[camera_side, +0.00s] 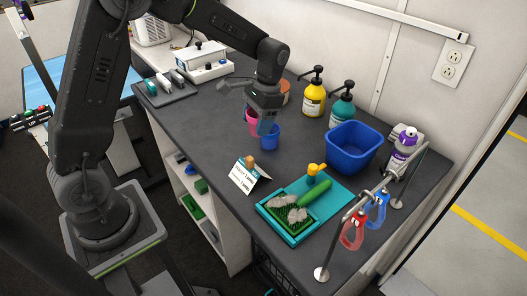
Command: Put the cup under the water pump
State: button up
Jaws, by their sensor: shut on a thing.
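My gripper (259,122) is shut on a pink cup (252,118), which shows between its dark fingers over the middle of the grey table. A blue cup (270,139) stands just in front of the fingers, close beside the pink cup; I cannot tell whether they touch. A yellow pump bottle (313,102) and a teal pump bottle (342,111), both with black pump heads, stand to the right near the wall. I cannot tell which thing is the water pump. The far side of the pink cup is hidden by a finger.
A blue tub (353,148) and a purple-white spray bottle (402,145) stand right. A folded card (248,176) is in front of the cups.

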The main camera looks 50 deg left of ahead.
jog(key=shift+d+n+h, duration=0.3)
jog(key=shift+n, duration=0.9)
jog(key=n, duration=0.2)
jog(key=d+n+h, duration=0.1)
jog(key=w+n, duration=0.1)
jog(key=n, duration=0.1)
jog(key=shift+d+f+n, duration=0.25)
jog(key=shift+f+n, duration=0.05)
jog(key=w+d+f+n+t, duration=0.1)
jog(key=w+f+n+t, duration=0.1)
jog(key=w+n, duration=0.3)
jog(key=w+d+f+n+t, duration=0.1)
jog(key=w+f+n, duration=0.1)
jog(key=w+n, duration=0.3)
jog(key=w+d+f+n+t+h, duration=0.1)
jog(key=w+n, duration=0.3)
jog(key=n, duration=0.7)
jog(key=shift+w+d+f+t, duration=0.4)
jog(key=shift+d+f+t, duration=0.1)
jog(key=shift+t, duration=0.3)
jog(key=shift+w+f, duration=0.6)
jog(key=shift+w, duration=0.2)
jog(key=shift+w+f, duration=0.6)
jog(key=shift+w, duration=0.15)
